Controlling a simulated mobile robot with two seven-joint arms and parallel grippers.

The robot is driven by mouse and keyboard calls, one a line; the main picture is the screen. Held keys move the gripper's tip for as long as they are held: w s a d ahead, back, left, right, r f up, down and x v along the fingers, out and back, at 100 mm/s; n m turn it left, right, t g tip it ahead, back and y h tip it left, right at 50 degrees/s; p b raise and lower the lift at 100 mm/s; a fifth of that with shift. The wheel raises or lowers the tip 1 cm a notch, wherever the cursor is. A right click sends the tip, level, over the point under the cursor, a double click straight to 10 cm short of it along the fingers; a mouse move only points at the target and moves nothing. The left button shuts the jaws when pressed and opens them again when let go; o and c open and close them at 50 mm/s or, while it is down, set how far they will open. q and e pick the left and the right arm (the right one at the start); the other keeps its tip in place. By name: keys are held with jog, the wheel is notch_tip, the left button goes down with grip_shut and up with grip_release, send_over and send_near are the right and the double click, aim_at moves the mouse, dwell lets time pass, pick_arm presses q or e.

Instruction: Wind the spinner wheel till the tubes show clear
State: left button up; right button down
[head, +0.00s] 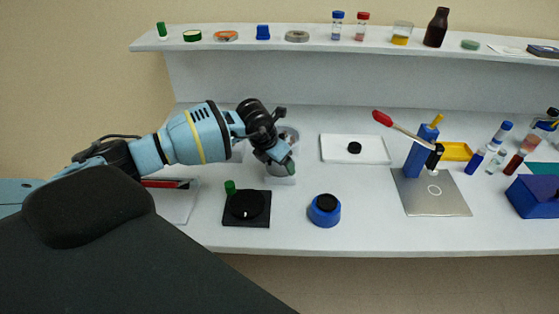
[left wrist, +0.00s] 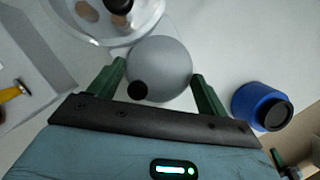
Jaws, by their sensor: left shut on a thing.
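The spinner stands on the bench behind my left gripper (head: 287,166), mostly hidden by it in the head view. Part of its pale base (head: 283,180) shows below the gripper. In the left wrist view, a grey round wheel (left wrist: 165,62) with a small black knob (left wrist: 137,91) lies between the green fingers of my left gripper (left wrist: 157,88), which is shut on it. Beside the wheel is the spinner's clear round bowl (left wrist: 140,30), with brownish patches inside. I cannot tell whether the tubes are clear. My right gripper is out of view.
Near the front edge stand a black block with a green knob (head: 261,221) and a blue round pot (head: 325,217). A white plate (head: 332,154) lies right of the spinner. A metal plate (head: 452,204) with a blue post is farther right. A shelf (head: 270,42) runs behind.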

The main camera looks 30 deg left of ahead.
pick_arm(q)
jog(key=shift+m, duration=0.5)
jog(key=shift+a, duration=0.1)
jog(key=o, duration=1)
jog(key=shift+h, duration=0.3)
jog(key=shift+v, duration=3.95)
jog(key=shift+w, duration=0.15)
